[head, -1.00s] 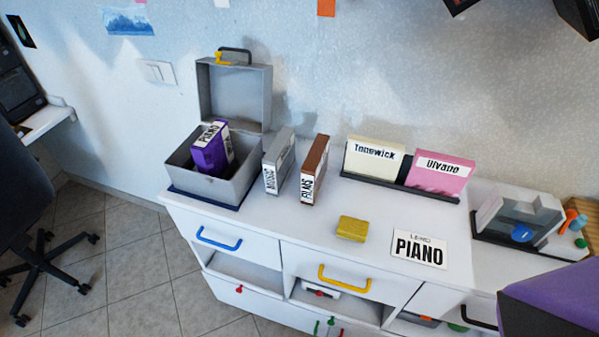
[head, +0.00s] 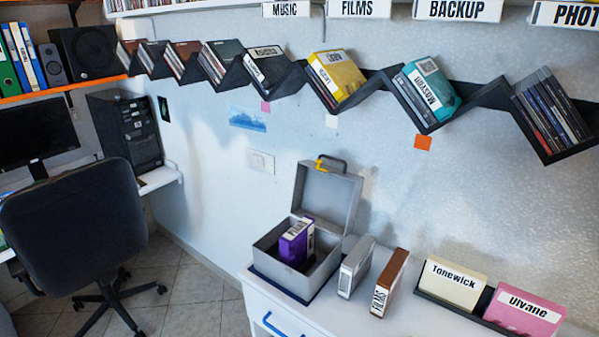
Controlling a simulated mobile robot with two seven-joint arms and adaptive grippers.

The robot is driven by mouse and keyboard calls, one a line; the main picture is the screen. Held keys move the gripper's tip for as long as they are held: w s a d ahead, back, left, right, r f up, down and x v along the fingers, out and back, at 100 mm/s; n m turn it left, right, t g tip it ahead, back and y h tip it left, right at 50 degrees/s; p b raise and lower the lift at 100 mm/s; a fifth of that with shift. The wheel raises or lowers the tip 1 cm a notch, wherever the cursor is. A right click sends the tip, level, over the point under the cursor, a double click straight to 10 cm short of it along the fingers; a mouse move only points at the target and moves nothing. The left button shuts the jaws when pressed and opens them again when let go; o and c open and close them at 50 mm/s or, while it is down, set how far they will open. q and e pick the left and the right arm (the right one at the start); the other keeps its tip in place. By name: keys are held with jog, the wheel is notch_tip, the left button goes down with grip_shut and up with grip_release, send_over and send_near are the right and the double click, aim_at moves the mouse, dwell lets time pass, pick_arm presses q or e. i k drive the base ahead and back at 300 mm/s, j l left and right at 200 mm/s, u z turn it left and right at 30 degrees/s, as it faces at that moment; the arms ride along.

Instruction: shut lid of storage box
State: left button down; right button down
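The grey storage box (head: 275,246) stands at the left end of the white cabinet top in the head view. Its lid (head: 327,196) is open and stands upright at the back, with a dark handle and a yellow latch (head: 321,164) at its top edge. A purple case labelled piano (head: 297,242) stands tilted inside the box, its top rising above the rim. The lower part of the case is hidden by the box wall. Neither of my grippers shows in the current view.
A grey case (head: 355,267) and a brown case (head: 389,282) stand right of the box. A dark rack (head: 445,305) holds cream and pink cases. A zigzag disc shelf (head: 377,80) runs along the wall above. An office chair (head: 75,225) stands at the left.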

aim_at(324, 192)
jog(key=i+j, duration=0.15)
jog(key=j, duration=0.2)
jog(key=i+j, duration=0.15)
jog(key=j, duration=0.2)
jog(key=i+j, duration=0.15)
jog(key=j, duration=0.15)
jog(key=i+j+z, duration=0.1)
jog(key=j, duration=0.25)
jog(key=i+j, duration=0.2)
jog(key=j, duration=0.15)
jog(key=i+j, duration=0.15)
jog(key=j, duration=0.2)
